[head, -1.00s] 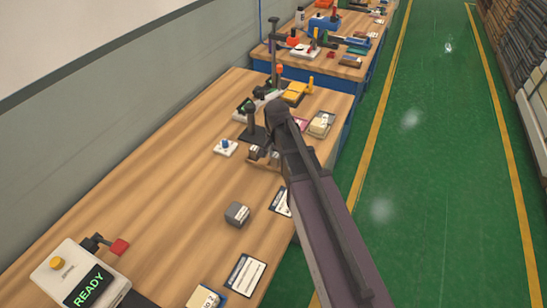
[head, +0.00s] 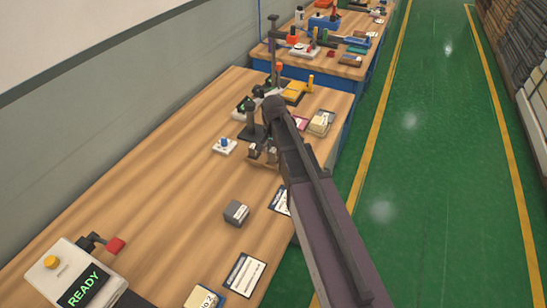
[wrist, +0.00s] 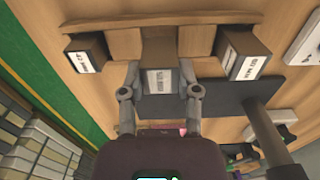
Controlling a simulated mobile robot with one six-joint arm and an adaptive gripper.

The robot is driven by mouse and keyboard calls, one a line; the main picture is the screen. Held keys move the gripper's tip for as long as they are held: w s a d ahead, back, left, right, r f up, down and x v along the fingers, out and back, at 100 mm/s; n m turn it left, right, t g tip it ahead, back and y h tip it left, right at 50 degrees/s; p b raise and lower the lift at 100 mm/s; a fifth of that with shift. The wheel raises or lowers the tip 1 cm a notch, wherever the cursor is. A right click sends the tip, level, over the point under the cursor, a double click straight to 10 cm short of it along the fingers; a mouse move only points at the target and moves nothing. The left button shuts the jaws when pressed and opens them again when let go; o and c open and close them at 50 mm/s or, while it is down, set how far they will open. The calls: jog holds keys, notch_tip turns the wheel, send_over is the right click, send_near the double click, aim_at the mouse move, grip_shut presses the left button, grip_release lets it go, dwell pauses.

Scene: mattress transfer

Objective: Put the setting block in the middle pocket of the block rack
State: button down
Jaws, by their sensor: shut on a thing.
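The block rack is a wooden holder with a long back bar; it shows in the wrist view (wrist: 200,22) and, partly behind my arm, in the head view (head: 258,163). My gripper (wrist: 160,78) is shut on the setting block (wrist: 160,80), a grey block with a white label. The held block lines up with the middle pocket, between two labelled blocks. I cannot tell whether it rests on the pocket floor. A dark block (wrist: 87,53) is at the rack's left and another block (wrist: 242,62) at its right.
A dark stand with an upright post (head: 252,122) is close beside the rack. A loose grey block (head: 236,212) lies on the bench, near printed cards (head: 244,274). A white pad with a blue knob (head: 225,146) is left of the rack.

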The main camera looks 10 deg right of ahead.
aim_at(273, 150)
jog(key=shift+f+b, duration=0.7)
jog(key=shift+f, duration=0.3)
jog(key=shift+f, duration=0.15)
jog(key=shift+c, duration=1.6)
grip_release()
jog(key=shift+r, duration=0.2)
notch_tip(273, 150, up, 12)
jog(key=p, duration=1.2)
